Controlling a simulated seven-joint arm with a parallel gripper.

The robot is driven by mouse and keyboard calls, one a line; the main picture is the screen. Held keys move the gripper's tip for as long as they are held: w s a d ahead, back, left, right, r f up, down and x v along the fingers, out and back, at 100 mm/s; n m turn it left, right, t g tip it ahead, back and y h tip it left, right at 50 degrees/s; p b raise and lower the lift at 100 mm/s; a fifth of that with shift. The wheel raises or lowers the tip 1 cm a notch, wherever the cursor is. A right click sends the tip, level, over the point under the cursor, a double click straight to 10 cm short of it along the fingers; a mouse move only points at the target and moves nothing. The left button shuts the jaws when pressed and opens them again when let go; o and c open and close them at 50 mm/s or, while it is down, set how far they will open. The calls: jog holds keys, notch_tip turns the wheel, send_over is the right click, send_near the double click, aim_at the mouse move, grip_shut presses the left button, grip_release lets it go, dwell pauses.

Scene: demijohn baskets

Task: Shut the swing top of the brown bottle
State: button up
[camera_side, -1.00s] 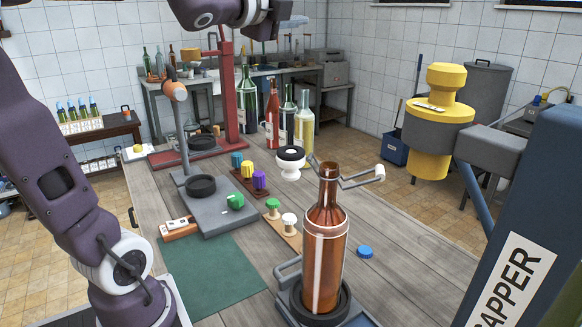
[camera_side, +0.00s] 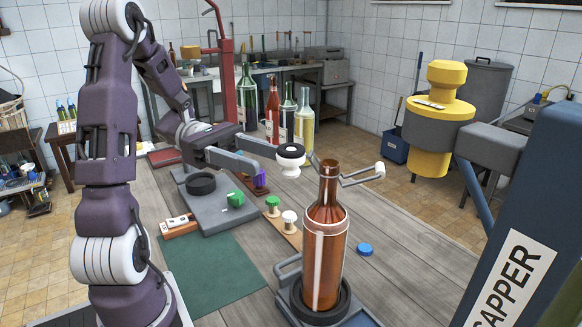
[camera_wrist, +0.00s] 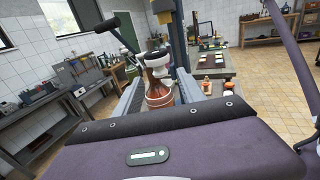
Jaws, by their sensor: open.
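The brown bottle (camera_side: 325,255) stands upright in a dark round holder (camera_side: 318,306) at the front of the table, its mouth uncovered. Its white stopper (camera_side: 290,167) with a black ring on top hangs out to the left of the neck on the wire. The wire lever with a white grip (camera_side: 380,170) sticks out to the right. My gripper (camera_side: 268,160) is open, level, just left of the stopper, its tips close to it. In the wrist view the stopper (camera_wrist: 162,70) shows between the fingers, with the bottle (camera_wrist: 158,93) beyond. Whether a finger touches is unclear.
Green and clear bottles and a red one (camera_side: 272,112) stand behind the stopper. A grey stand (camera_side: 215,205), small coloured caps and a blue cap (camera_side: 365,249) lie on the table. A yellow-headed machine (camera_side: 435,120) stands at right. The green mat (camera_side: 210,275) is bare.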

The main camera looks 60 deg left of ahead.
aim_at(291, 168)
jog(key=x, duration=0.6)
jog(key=shift+w+d, duration=0.15)
jog(key=shift+d, duration=0.2)
grip_shut()
